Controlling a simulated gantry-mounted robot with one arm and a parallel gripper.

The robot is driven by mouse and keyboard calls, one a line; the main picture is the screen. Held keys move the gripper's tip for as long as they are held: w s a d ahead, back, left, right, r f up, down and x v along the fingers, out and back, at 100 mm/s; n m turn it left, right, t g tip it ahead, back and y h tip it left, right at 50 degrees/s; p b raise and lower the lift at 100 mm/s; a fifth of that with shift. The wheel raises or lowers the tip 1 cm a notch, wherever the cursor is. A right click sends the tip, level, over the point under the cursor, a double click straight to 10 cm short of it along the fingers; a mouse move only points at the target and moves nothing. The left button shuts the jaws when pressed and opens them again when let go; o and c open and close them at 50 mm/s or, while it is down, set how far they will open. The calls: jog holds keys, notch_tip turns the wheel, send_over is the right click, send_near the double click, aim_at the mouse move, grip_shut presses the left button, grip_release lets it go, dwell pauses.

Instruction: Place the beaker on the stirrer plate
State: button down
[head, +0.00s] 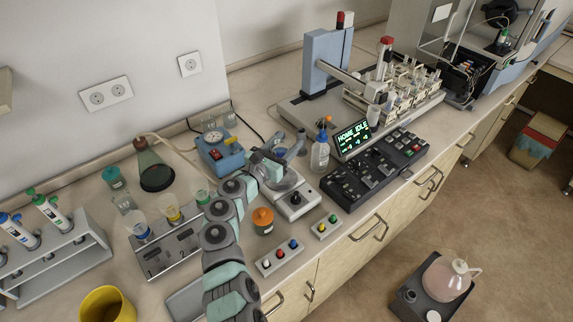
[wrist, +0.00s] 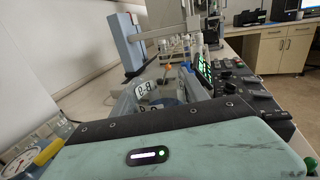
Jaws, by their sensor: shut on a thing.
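The stirrer plate (head: 297,205), a pale unit with a black knob at its front, stands at the middle of the bench in the head view. My gripper (head: 288,150) is over the back part of it, reaching in from the left. In the wrist view my gripper (wrist: 168,92) shows its two fingers closed around a clear vessel, which I take to be the beaker. The beaker is mostly hidden by the fingers and the gripper body. I cannot tell whether its base touches the plate.
A wash bottle (head: 320,152) stands close right of the stirrer, beside the black control panel (head: 375,170). A blue gauge unit (head: 220,152) is behind left. An orange-capped jar (head: 263,220) and button boxes (head: 280,257) stand in front. Filter funnels on a metal stand (head: 165,250) are left.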

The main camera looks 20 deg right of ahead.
notch_tip(320, 180, down, 7)
jog(key=shift+r+b, duration=0.2)
jog(key=shift+b, duration=1)
jog(key=shift+f, duration=0.15)
jog(key=c, duration=0.6)
grip_release()
jog(key=shift+r, duration=0.3)
jog(key=shift+s+a, duration=0.15)
jog(key=shift+a, duration=0.1)
jog(key=p+v, duration=0.3)
jog(key=v, duration=0.8)
jog(key=shift+s+a+f+p, duration=0.1)
jog(key=shift+a+f+p, duration=0.1)
jog(key=shift+p, duration=0.15)
